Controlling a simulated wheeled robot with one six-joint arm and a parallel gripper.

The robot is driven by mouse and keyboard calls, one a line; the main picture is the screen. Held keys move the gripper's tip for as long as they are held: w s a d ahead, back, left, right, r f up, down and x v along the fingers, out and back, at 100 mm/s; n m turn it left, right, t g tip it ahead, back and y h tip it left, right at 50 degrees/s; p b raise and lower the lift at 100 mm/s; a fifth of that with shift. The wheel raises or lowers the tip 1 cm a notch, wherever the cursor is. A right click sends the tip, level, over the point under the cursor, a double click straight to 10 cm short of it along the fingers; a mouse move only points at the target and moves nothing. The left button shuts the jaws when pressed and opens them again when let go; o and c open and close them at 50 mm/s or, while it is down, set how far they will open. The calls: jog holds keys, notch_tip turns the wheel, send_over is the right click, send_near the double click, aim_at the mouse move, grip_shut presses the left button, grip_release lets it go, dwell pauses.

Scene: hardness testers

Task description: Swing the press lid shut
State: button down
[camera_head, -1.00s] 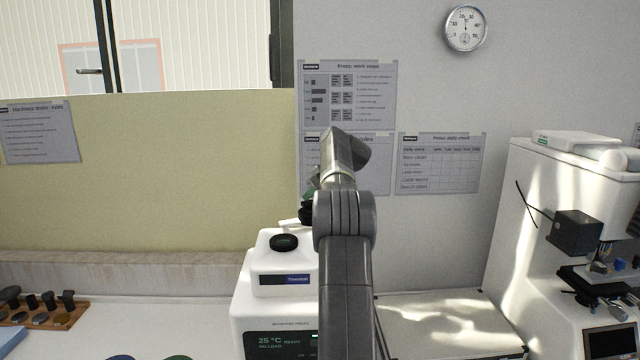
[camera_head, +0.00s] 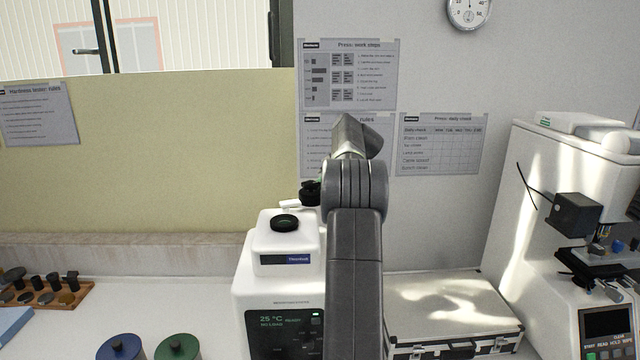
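The white mounting press (camera_head: 263,285) stands on the bench, left of my arm, with a lit display reading 25 °C. On its top block is a round black piece (camera_head: 285,223). Just behind it a short white bar (camera_head: 291,204) leads to a dark part (camera_head: 309,193) with a hint of green, beside my arm; I cannot tell if this is the lid or part of my gripper. My arm rises in front of the press's right side and hides what lies behind it. My gripper's fingers cannot be made out clearly.
A metal-edged case (camera_head: 450,305) lies right of the press, and a white hardness tester (camera_head: 545,230) stands further right. Blue (camera_head: 121,347) and green (camera_head: 178,347) round containers are at the front left. A wooden rack (camera_head: 75,298) holds several dark pieces.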

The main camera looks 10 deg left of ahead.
jog(key=shift+s+d+m+b, duration=0.2)
jog(key=shift+s+m+b, duration=0.1)
jog(key=shift+b, duration=0.1)
jog(key=shift+d+t, duration=0.1)
jog(key=shift+t, duration=0.2)
jog(key=s+m+t+h+b, duration=0.1)
jog(key=s+m+h+b, duration=0.3)
jog(key=s+m, duration=0.2)
jog(key=s+m+t+h+b, duration=0.1)
jog(key=s+m+h+b, duration=0.3)
jog(key=s+m+b, duration=0.1)
jog(key=s+a+m+t+h+b, duration=0.1)
jog(key=s+m+h+b, duration=0.3)
jog(key=s+m, duration=0.2)
jog(key=shift+s+m+b, duration=0.3)
jog(key=shift+m, duration=0.1)
jog(key=shift+s+a+m+g+h, duration=0.3)
jog(key=shift+s+a+m+h, duration=0.45)
jog(key=shift+m, duration=0.25)
jog(key=shift+s+a, duration=0.25)
jog(key=shift+a, duration=0.4)
